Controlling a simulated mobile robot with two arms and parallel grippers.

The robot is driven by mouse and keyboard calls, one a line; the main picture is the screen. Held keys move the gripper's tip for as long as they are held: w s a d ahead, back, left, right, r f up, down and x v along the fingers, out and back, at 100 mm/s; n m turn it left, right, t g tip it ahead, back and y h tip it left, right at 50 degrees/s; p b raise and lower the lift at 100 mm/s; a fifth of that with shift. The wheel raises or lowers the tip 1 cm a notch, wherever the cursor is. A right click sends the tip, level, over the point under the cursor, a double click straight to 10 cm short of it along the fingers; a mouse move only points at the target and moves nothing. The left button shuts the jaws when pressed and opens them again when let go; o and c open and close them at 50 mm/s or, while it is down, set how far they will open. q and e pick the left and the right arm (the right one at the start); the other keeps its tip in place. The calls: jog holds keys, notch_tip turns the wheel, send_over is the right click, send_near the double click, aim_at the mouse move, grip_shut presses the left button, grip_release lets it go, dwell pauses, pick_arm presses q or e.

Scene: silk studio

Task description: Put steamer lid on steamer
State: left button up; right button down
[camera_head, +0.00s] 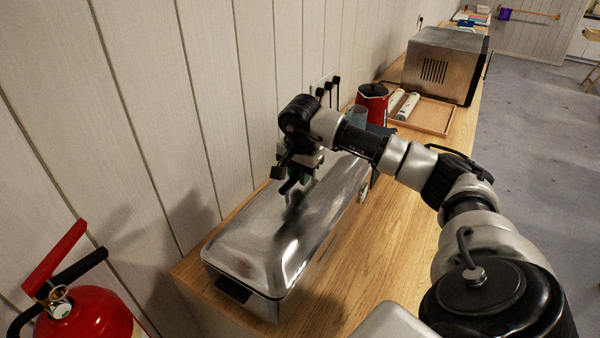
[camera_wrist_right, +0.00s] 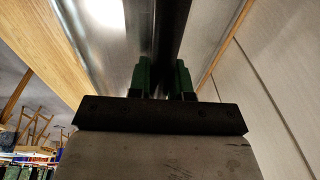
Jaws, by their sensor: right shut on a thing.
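The steamer (camera_head: 265,304) is a long shiny metal box along the wall side of the wooden counter, with a dark side handle at its near end. The domed metal steamer lid (camera_head: 262,232) lies over it, lined up lengthwise. I cannot tell whether its rim is fully seated all around. My right gripper (camera_head: 292,184) is above the lid's middle, pointing down. In the wrist view its green fingertips (camera_wrist_right: 162,78) are shut on a dark bar-shaped lid handle (camera_wrist_right: 172,30). The grip is partly hidden in the head view. My left gripper is not in view.
Beyond the steamer stand a red kettle (camera_head: 371,102), a wooden tray (camera_head: 428,116) with rolls and a metal oven (camera_head: 443,66). A fire extinguisher (camera_head: 90,312) stands at lower left. The wall runs close along the left. The counter (camera_head: 350,275) is clear right of the steamer.

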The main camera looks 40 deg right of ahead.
aim_at(300, 191)
jog(key=c, duration=1.1)
grip_release()
jog(key=shift+a, duration=0.1)
jog(key=shift+r, duration=0.1)
jog(key=shift+r, duration=0.2)
jog(key=r, duration=0.4)
jog(key=s+r+b, duration=0.1)
jog(key=r, duration=0.3)
jog(key=a+r, duration=0.1)
jog(key=r, duration=0.3)
jog(key=shift+s+r+b, duration=0.2)
jog(key=shift+r+b, duration=0.1)
